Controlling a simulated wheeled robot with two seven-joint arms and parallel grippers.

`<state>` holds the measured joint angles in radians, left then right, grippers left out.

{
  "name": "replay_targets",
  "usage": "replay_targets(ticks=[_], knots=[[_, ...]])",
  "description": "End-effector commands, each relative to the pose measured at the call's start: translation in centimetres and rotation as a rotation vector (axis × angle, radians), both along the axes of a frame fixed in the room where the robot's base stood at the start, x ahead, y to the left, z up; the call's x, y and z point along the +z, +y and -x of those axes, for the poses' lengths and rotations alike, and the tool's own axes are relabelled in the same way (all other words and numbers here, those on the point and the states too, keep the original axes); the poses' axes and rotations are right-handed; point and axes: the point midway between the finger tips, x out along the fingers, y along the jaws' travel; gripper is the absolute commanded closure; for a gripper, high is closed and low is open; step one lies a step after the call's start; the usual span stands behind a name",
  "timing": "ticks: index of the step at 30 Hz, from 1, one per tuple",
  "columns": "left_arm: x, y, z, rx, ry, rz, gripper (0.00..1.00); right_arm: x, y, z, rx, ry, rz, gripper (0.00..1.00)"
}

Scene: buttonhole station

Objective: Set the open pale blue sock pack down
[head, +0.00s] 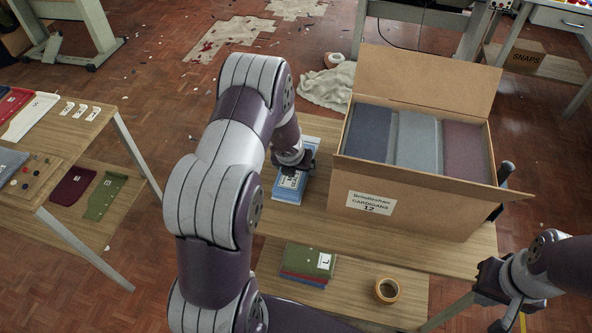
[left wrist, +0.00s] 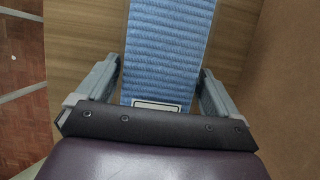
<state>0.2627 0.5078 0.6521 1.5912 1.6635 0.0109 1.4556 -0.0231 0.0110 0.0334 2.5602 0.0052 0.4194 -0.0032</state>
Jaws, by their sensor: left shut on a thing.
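The pale blue sock pack (head: 291,187) is on or just above the wooden bench, left of the cardboard box; I cannot tell whether it touches the wood. It has a white label with dark print, partly hidden by my gripper. My left gripper (head: 293,162) reaches down over the pack and is shut on it. In the left wrist view the pack's ribbed blue knit (left wrist: 168,45) runs between the two fingers (left wrist: 158,78), with a pale label edge near the palm. My right gripper (head: 500,283) hangs at the right, away from the pack; its finger opening is unclear.
An open cardboard box (head: 420,215) of folded cardigans stands close right of the pack. A lower shelf holds a folded green, red and blue stack (head: 305,262) and a tape roll (head: 387,290). Another table (head: 60,135) stands left. Bench wood (head: 325,225) is clear in front of the pack.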

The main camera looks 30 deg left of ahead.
Motion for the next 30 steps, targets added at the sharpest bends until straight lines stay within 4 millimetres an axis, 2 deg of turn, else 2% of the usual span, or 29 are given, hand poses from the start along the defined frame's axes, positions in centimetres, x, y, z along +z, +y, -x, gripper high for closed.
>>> replay_targets(ticks=[8,9,17,20,27,30], knots=[[-0.2,0.0,0.0,0.000,-0.001,0.000,0.46,-0.2,0.0,0.0,0.000,-0.001,0.000,1.00],[0.0,0.0,0.0,0.000,0.000,0.000,0.00,0.0,0.0,0.0,0.000,-0.001,0.000,1.00],[0.7,0.0,0.0,0.000,-0.001,0.000,0.00,0.5,0.0,0.0,0.000,-0.001,0.000,1.00],[2.5,-0.1,0.6,0.000,-0.003,-0.001,0.00,1.2,0.0,0.0,0.000,-0.001,0.000,1.00],[8.7,-0.7,3.1,-0.001,-0.002,-0.001,0.00,3.9,0.0,0.0,0.000,-0.001,0.000,1.00],[10.3,-0.9,3.8,-0.001,-0.001,-0.001,0.00,4.6,0.0,0.0,0.000,-0.001,0.000,1.00]])
